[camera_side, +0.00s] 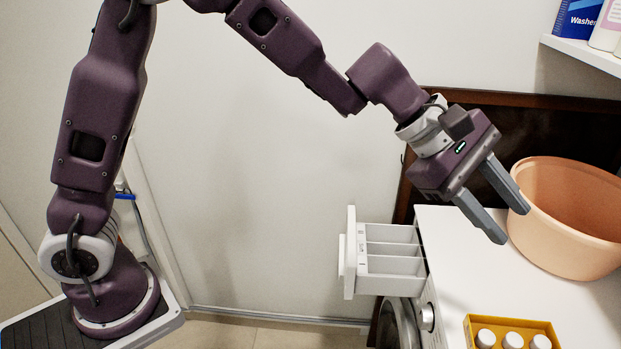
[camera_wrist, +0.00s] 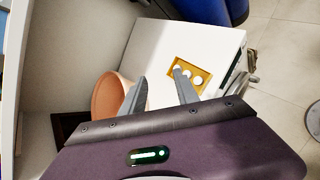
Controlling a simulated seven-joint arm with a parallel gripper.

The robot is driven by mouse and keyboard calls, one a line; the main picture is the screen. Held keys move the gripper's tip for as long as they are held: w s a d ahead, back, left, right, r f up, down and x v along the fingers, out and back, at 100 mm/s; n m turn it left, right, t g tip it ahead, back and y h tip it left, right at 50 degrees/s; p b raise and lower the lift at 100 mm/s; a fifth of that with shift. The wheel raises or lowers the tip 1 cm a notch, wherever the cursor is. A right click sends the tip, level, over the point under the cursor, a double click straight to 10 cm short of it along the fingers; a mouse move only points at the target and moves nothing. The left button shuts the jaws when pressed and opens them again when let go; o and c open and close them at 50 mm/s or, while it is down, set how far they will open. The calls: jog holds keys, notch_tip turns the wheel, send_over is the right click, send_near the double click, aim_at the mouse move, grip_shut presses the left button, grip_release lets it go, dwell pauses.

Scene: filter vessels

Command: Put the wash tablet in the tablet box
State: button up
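A yellow tablet box (camera_side: 550,327) sits on the white washer top at the lower right of the side view, cut off by the picture's bottom edge. Three round white wash tablets (camera_side: 513,340) show in it in a row. The wrist view also shows the box (camera_wrist: 203,70) with white tablets (camera_wrist: 187,74), partly behind a finger. My gripper (camera_side: 511,224) is open, with nothing seen between its fingers. It is above the washer top, near the tub and back from the box. I see no tablet outside the box.
A peach tub (camera_side: 545,225) stands on the washer top (camera_side: 470,260), close to my fingers. A white compartment drawer (camera_side: 392,262) is pulled out at the washer's left, with no tablet visible in it. A shelf (camera_side: 590,55) with a blue box and bottle is at upper right.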

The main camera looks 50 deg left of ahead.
jog(key=s+a+r+m+y, duration=0.2)
jog(key=s+a+r+m, duration=0.1)
jog(key=s+a+m, duration=0.45)
jog(key=s+a+r+m+y, duration=0.2)
jog(key=s+a+r+m, duration=0.15)
jog(key=s+a, duration=0.65)
jog(key=s+a+f+m+t+y, duration=0.1)
jog(key=s+a+f+m+y, duration=0.3)
jog(key=s+a, duration=0.6)
jog(key=shift+s+f+y, duration=0.5)
jog(key=shift+s+f, duration=0.05)
jog(key=shift+f, duration=0.05)
jog(key=shift+a, duration=0.1)
